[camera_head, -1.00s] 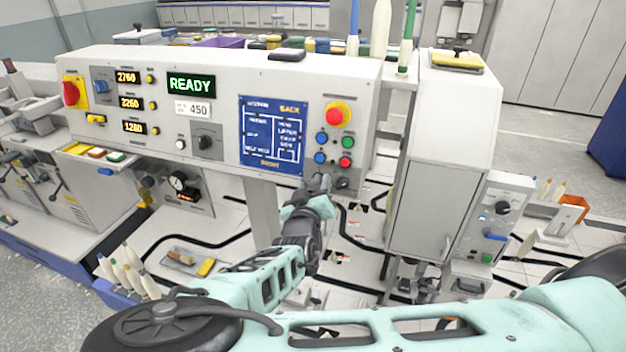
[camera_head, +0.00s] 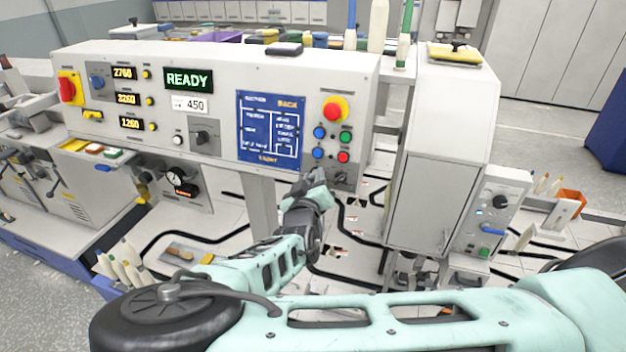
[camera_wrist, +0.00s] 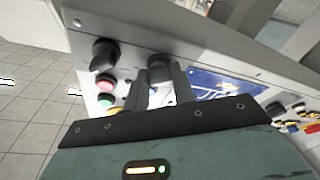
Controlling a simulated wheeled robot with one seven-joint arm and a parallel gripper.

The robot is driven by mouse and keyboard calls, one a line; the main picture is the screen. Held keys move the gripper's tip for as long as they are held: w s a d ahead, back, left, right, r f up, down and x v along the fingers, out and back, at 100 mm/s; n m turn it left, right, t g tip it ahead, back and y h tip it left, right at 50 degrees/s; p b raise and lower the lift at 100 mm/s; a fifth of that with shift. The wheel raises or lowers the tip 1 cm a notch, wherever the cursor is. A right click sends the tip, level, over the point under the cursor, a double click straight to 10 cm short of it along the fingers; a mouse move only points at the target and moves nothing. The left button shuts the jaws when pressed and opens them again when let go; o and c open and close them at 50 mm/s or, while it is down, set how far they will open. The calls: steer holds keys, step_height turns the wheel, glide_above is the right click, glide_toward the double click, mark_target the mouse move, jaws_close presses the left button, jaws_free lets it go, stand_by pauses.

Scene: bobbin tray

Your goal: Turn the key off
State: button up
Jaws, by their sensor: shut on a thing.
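The control panel (camera_head: 220,130) stands ahead with a lit READY display (camera_head: 189,80). My gripper (camera_head: 322,178) is at the panel's lower right, below the blue and red buttons. In the wrist view my gripper's two dark fingers (camera_wrist: 166,88) stand on either side of a black key or switch head (camera_wrist: 160,66) and are shut on it. In the head view my gripper hides most of this part. I cannot tell its exact angle. A black knob (camera_wrist: 103,52) sits beside it in the wrist view, apart from the fingers.
A red-and-yellow stop button (camera_head: 335,109) and several coloured buttons are just above my gripper. A blue screen (camera_head: 270,133) is to its left. A grey cabinet (camera_head: 435,190) stands to the right of the panel. Black cables run over the white surface below.

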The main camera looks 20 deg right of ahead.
steer(key=n+y, duration=0.1)
steer(key=n, duration=0.2)
steer(key=n+y+b, duration=0.1)
steer(key=n, duration=0.2)
steer(key=n+g+y, duration=0.1)
steer(key=n, duration=0.5)
steer(key=shift+d+r+p, duration=0.1)
steer(key=shift+r+p, duration=0.05)
steer(key=shift+p, duration=0.25)
steer(key=shift+n+g, duration=0.3)
steer(key=o, duration=1)
steer(key=shift+s, duration=0.15)
